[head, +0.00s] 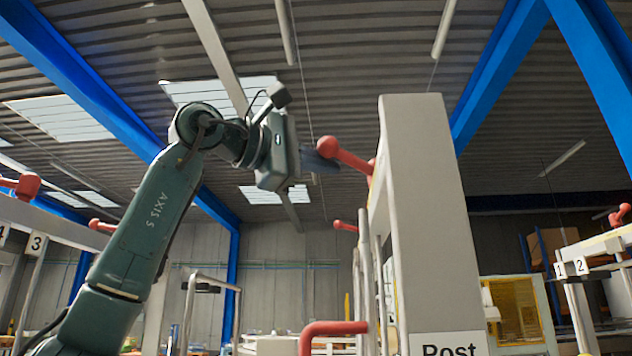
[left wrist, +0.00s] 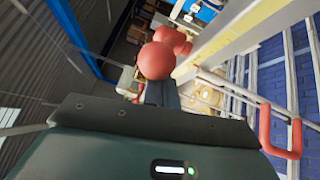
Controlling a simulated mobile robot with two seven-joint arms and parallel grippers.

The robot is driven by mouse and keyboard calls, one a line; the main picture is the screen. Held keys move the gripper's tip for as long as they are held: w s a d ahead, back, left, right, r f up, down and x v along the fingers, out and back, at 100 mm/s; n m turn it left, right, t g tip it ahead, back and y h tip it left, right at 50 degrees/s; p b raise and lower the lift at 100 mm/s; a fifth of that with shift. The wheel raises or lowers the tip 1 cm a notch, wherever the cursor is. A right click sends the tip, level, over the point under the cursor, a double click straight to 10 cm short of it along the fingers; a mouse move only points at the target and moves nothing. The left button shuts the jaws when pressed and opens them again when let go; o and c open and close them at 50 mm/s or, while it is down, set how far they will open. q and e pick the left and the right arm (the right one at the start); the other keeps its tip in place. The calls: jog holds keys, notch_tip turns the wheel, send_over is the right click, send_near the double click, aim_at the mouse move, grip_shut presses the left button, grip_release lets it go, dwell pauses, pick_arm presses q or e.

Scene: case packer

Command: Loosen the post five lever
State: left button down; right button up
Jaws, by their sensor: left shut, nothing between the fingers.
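A red lever with a ball knob (head: 329,147) sticks out to the left from a tall pale post (head: 425,220). The sign (head: 448,345) on the post reads "Post", and its number is cut off. My left gripper (head: 325,163) is shut and empty, its fingertips right at the knob. In the left wrist view the red ball (left wrist: 157,60) sits just beyond the ends of the shut fingers (left wrist: 160,93). I cannot tell whether they touch. My right gripper is not in view.
A red bent handle (head: 330,330) stands low in front of the post, with pale rails (head: 362,280) beside it. Another red lever (head: 345,226) is farther back. A frame with a "3" label (head: 37,243) is at left, and one labelled "1" and "2" (head: 580,266) at right.

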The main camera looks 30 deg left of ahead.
aim_at(359, 161)
pick_arm(q)
jog(key=shift+s+d+n+t+y, duration=0.25)
jog(key=shift+d+n+t+y, duration=0.15)
jog(key=shift+d+n+y, duration=0.55)
jog(key=shift+s+n+y, duration=0.2)
jog(key=shift+n+y, duration=0.05)
jog(key=shift+y, duration=0.7)
jog(key=shift+s+d+r+n+t+y, duration=0.1)
jog(key=shift+s+d+n+t+y, duration=0.15)
jog(key=shift+d+n+t+y, duration=0.05)
jog(key=shift+s+d, duration=0.25)
jog(key=shift+d, duration=0.35)
jog(key=shift+s+d+n+y, duration=0.1)
jog(key=shift+d+n+y, duration=0.5)
jog(key=shift+y, duration=0.5)
jog(key=shift+p, duration=0.3)
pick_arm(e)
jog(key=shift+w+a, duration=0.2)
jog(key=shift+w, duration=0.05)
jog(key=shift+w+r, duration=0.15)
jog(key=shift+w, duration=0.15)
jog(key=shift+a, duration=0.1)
